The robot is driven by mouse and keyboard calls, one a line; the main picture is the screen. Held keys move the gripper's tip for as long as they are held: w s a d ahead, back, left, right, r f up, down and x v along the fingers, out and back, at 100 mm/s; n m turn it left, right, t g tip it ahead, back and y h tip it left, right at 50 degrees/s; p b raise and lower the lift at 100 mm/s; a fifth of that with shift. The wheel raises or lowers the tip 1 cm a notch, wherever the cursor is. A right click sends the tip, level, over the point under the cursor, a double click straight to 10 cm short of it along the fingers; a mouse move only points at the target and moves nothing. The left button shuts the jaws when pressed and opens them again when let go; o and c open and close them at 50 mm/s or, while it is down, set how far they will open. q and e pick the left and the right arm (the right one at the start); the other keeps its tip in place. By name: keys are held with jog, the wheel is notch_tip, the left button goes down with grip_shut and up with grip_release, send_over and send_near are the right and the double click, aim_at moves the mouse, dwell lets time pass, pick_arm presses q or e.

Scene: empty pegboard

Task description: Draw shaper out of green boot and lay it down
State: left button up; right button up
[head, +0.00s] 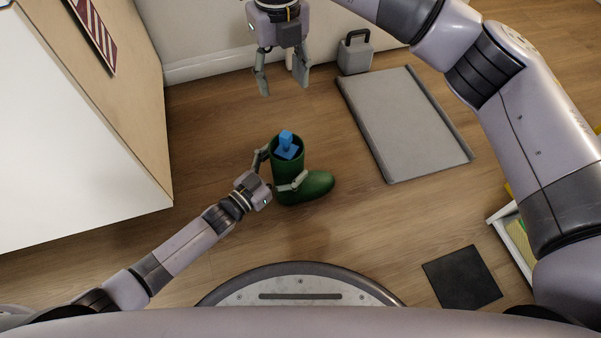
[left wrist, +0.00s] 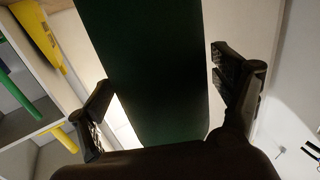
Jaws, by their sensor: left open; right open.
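The green boot (head: 318,184) stands upright on the wooden floor in the middle of the head view, its toe to the right. The blue shaper (head: 287,142) sits inside the boot's shaft, its top sticking out of the opening. My left gripper (head: 277,171) is open, with one finger on each side of the boot's shaft. In the left wrist view the dark green shaft (left wrist: 150,70) rises between the two spread fingers; I cannot tell whether they touch it. My right gripper (head: 283,84) is open and empty, above and beyond the boot. The shaper's lower part is hidden.
A grey mat (head: 405,122) with dark edges lies on the floor to the right. A grey box with a handle (head: 354,54) stands by the back wall. A small black mat (head: 462,278) lies at lower right. A white cabinet (head: 75,130) stands at left.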

pick_arm(q)
jog(key=shift+x, duration=1.3)
jog(key=c, duration=1.8)
